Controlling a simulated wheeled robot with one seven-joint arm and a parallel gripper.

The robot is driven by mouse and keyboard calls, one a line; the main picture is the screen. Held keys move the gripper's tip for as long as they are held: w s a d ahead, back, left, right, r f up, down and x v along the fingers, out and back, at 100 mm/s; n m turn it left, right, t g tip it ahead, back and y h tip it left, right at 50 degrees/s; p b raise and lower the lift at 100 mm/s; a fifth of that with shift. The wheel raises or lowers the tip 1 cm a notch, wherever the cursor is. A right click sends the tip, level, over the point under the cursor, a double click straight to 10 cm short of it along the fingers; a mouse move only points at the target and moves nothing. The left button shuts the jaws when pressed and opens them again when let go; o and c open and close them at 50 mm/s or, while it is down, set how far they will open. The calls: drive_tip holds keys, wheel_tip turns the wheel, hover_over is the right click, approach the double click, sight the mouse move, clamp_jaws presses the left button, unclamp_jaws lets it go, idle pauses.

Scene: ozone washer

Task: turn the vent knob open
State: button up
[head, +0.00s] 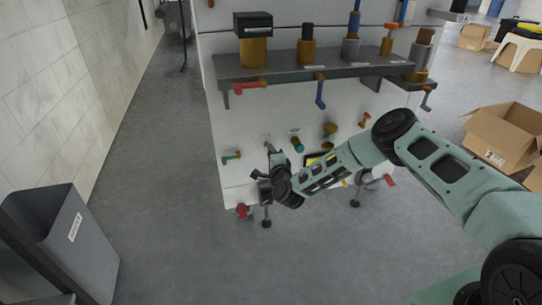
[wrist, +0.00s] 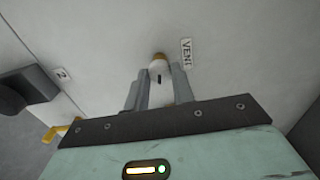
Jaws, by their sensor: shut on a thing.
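The vent knob (wrist: 157,70) is in the upper middle of the wrist view, on the pale panel. It is small and whitish, with a brass-coloured part behind it and a short dark mark on its face. The label "VENT" (wrist: 186,52) is just right of it. My gripper (wrist: 160,82) has its two grey fingers on either side of the knob and is shut on it. In the head view my gripper (head: 271,160) is at the lower front of the white panel (head: 240,130). The knob cannot be made out there behind my gripper.
A grey shelf (head: 300,68) juts out above. A grey bin (head: 62,240) stands at left. Open floor lies in front.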

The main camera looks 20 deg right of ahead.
drive_tip(key=shift+m, duration=0.4)
drive_tip(key=o, duration=1)
drive_tip(key=s+p, duration=0.4)
drive_tip(key=s, duration=1.3)
drive_tip(key=shift+s, duration=0.2)
